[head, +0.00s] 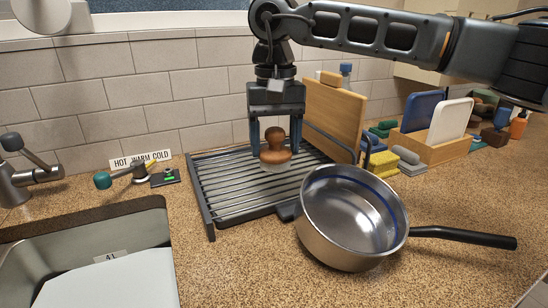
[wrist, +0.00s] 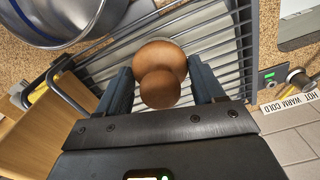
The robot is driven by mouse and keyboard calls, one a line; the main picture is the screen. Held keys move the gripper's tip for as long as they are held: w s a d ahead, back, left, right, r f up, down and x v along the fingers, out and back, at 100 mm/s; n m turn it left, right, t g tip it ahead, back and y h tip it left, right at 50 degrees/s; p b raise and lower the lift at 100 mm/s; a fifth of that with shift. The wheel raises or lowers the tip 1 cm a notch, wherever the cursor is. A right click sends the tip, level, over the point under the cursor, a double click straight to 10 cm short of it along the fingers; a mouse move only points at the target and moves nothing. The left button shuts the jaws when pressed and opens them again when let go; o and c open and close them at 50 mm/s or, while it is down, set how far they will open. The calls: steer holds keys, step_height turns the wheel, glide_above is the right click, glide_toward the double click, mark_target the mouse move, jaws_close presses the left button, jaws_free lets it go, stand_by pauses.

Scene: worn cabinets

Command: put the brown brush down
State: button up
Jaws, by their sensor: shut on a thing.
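The brown brush (head: 275,147) has a round wooden knob and a wider wooden base with pale bristles beneath. My gripper (head: 277,137) points down and is shut on the brush, one finger on each side of its knob. The brush is over the slatted drying rack (head: 214,187); I cannot tell whether its bristles touch the slats. In the wrist view, the brush (wrist: 161,70) shows from above between my gripper's fingers (wrist: 162,84), with the rack's slats (wrist: 213,45) behind it. The brush hides part of the rack.
A wooden board (head: 331,113) stands upright at the rack's back right. The sink (head: 150,218) and tap (head: 20,182) are left. Sponges (head: 383,161) lie right. The rack's left slats are bare.

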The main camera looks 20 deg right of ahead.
mark_target(274, 150)
steer(key=shift+a+f, duration=0.1)
steer(key=shift+f, duration=1.95)
steer(key=shift+f, duration=0.2)
steer(key=o, duration=0.9)
steer(key=shift+r, duration=0.15)
step_height(274, 150, up, 12)
steer(key=shift+r, duration=0.1)
